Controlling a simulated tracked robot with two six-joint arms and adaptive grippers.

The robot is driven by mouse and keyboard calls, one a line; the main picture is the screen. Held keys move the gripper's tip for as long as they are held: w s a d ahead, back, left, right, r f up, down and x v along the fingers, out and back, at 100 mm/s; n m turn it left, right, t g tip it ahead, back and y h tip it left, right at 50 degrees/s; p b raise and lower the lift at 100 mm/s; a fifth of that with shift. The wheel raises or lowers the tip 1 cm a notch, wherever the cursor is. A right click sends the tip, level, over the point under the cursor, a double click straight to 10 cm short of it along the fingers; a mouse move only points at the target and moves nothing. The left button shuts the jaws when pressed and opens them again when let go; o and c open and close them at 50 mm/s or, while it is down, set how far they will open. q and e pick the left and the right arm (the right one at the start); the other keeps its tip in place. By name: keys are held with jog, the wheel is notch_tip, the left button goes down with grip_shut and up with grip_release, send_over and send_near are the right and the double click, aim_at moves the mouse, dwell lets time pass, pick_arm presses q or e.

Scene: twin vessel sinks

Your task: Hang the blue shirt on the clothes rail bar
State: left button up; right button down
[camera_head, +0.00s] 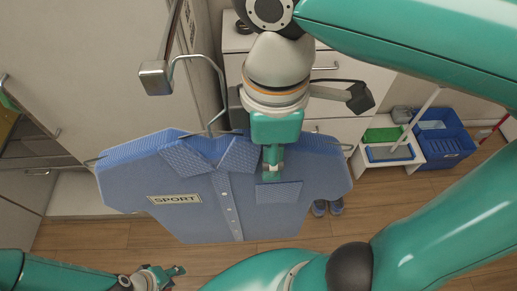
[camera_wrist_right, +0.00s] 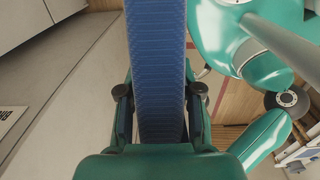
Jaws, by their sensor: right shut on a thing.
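The blue shirt (camera_head: 190,190) with a "SPORT" label hangs upright on a wire hanger (camera_head: 221,92) in the head view. My right gripper (camera_head: 272,168) is shut on the shirt just right of its collar. In the right wrist view the shirt (camera_wrist_right: 157,60) is a blue slab between the fingers. The clothes rail bar (camera_head: 168,40) ends in a square cap (camera_head: 155,78) at upper left. The hanger's hook curves beside this cap; I cannot tell whether it touches or rests over the bar. My left gripper (camera_head: 172,272) is low at left, away from the shirt; its jaw opening is unclear.
A pale cabinet front (camera_head: 100,60) stands behind the bar. White drawers (camera_head: 340,80) are behind my right arm. A blue crate (camera_head: 445,140) and a white stand (camera_head: 388,155) are on the floor at right. Blue shoes (camera_head: 328,207) lie below the shirt.

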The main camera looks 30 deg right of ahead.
aim_at(301, 152)
jog(key=shift+s+d, duration=0.35)
jog(key=shift+d, duration=0.3)
jog(key=shift+s+d, duration=0.4)
jog(key=shift+d, duration=0.25)
jog(key=shift+s+d, duration=0.35)
jog(key=shift+d, duration=0.3)
